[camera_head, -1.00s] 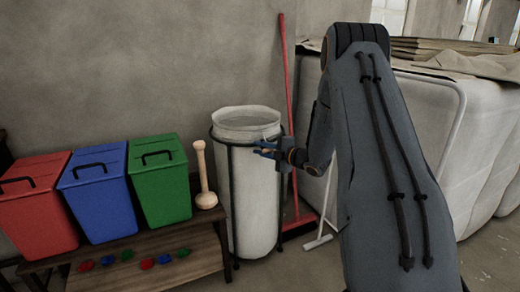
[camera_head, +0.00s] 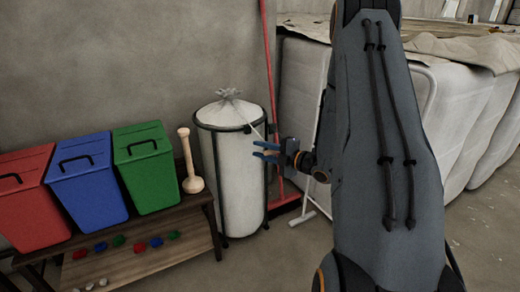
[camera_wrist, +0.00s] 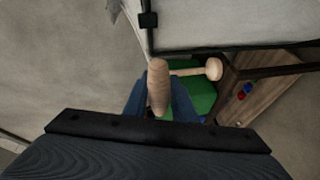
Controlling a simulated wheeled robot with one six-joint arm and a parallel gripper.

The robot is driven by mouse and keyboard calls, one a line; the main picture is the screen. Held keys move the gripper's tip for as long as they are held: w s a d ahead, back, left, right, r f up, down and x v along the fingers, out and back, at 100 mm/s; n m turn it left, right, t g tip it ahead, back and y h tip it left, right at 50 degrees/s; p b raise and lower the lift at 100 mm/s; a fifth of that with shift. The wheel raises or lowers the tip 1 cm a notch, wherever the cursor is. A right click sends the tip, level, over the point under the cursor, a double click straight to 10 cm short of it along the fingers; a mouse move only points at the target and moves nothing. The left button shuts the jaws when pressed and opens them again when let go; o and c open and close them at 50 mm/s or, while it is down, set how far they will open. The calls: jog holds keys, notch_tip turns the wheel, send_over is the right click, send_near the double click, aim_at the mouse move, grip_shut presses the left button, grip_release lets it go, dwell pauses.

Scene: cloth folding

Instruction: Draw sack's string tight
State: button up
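The white sack (camera_head: 232,170) stands upright in a dark metal hoop stand (camera_head: 197,124). Its mouth is gathered into a bunched, frilled neck (camera_head: 229,94). A thin pale string (camera_head: 253,130) runs from the neck down to the right towards my gripper (camera_head: 262,151). My gripper is right of the sack, a little below its rim, with its blue fingers pointing left. In the wrist view a tan wooden toggle (camera_wrist: 158,85) sits between the blue fingers, which are shut on it.
Red (camera_head: 20,195), blue (camera_head: 88,185) and green (camera_head: 148,168) bins and a wooden pestle (camera_head: 190,160) stand on a low bench (camera_head: 185,240) at left. A red pole (camera_head: 268,75) leans behind the sack. Large white wrapped bales (camera_head: 303,85) stand at right.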

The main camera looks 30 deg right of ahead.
aim_at(273, 153)
jog(key=shift+o, duration=1.1)
jog(key=v, duration=0.7)
jog(key=shift+s+d+r, duration=0.1)
jog(key=shift+s+d, duration=0.1)
jog(key=shift+s, duration=0.15)
